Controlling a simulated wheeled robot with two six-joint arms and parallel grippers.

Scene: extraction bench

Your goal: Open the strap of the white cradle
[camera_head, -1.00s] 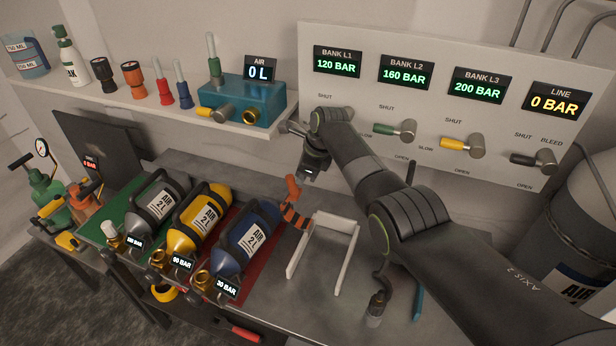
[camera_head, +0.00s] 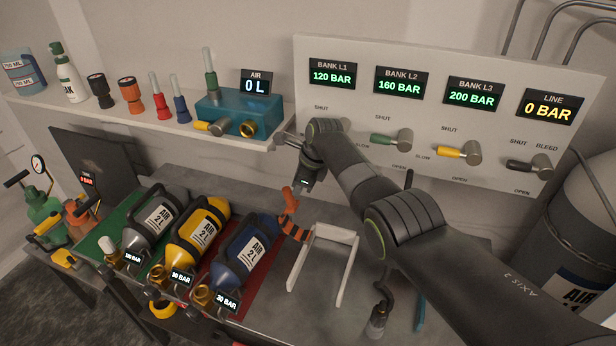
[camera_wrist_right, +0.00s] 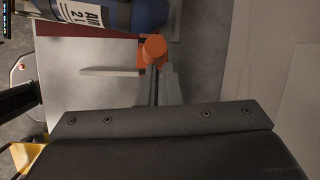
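The white cradle (camera_head: 347,272) lies on the grey bench, with two thin white arms pointing to the front and no cylinder between them. An orange strap with dark bands (camera_head: 294,231) is at its back left, and an orange end piece (camera_head: 289,200) stands up from it. My right gripper (camera_head: 304,187) hangs just above and right of this end piece. In the right wrist view, an orange round end (camera_wrist_right: 153,48) is at the tips of my close-set grey fingers (camera_wrist_right: 160,72). I cannot tell whether they grip it. My left gripper is out of view.
Grey, yellow (camera_head: 200,232) and blue (camera_head: 243,252) air cylinders lie left of the cradle. A valve panel (camera_head: 430,125) stands behind, and a shelf (camera_head: 110,118) is at the upper left. A dark hose fitting (camera_head: 378,318) lies right of the cradle.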

